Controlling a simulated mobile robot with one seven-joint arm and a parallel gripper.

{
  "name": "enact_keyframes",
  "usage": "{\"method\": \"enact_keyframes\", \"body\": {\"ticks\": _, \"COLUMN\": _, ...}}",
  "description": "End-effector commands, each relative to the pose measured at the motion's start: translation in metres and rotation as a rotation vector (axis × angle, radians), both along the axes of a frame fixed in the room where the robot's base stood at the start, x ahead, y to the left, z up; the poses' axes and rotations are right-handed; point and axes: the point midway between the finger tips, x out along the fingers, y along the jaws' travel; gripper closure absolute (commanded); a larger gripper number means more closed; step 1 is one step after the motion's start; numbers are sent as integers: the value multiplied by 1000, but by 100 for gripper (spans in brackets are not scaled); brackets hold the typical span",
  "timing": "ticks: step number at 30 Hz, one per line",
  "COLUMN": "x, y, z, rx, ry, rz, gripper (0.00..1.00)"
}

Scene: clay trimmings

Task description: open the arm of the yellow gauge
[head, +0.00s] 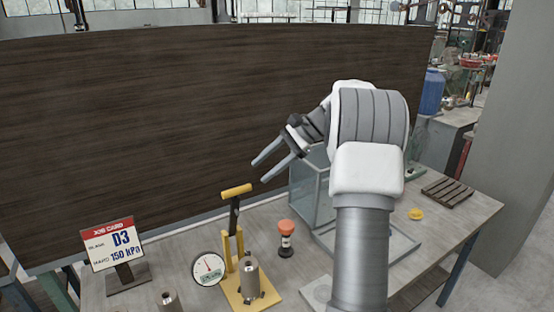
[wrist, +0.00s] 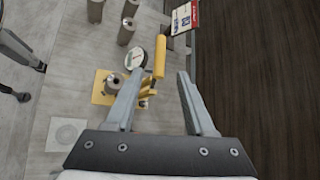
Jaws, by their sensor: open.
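The yellow gauge stands on the bench, with a yellow base plate (head: 238,299), a yellow upright post, a round white dial (head: 208,269) at its left and a grey metal cylinder (head: 249,277) on the plate. Its dark arm (head: 234,214) rises steeply and ends in a yellow crossbar handle (head: 236,190). In the wrist view the handle (wrist: 160,57) shows just beyond and between the fingertips, with the dial (wrist: 133,52) beside it. My gripper (head: 258,172) is open and empty, above and right of the handle, apparently apart from it.
A job card (head: 112,247) reading D3, 150 kPa stands at the left. A red-topped, dark-bodied object (head: 286,237) stands right of the gauge, before a clear glass box (head: 309,190). Another metal cylinder (head: 169,301) stands front left. A dark panel (head: 200,110) rises behind the bench.

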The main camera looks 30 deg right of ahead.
Motion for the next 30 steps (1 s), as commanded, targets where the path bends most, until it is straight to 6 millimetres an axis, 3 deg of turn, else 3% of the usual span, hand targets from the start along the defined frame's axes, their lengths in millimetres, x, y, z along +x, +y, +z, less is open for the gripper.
{"method": "enact_keyframes", "body": {"ticks": 4, "x": -7, "y": -18, "z": 15, "rx": -1, "ry": -1, "rz": -1, "gripper": 46}}
{"method": "enact_keyframes", "body": {"ticks": 10, "x": -11, "y": -27, "z": 25, "rx": 0, "ry": 1, "rz": 0, "gripper": 46}}
{"method": "enact_keyframes", "body": {"ticks": 26, "x": -11, "y": -27, "z": 25, "rx": -1, "ry": 1, "rz": 1, "gripper": 46}}
{"method": "enact_keyframes", "body": {"ticks": 30, "x": -12, "y": -14, "z": 27, "rx": -25, "ry": -9, "rz": 25, "gripper": 46}}
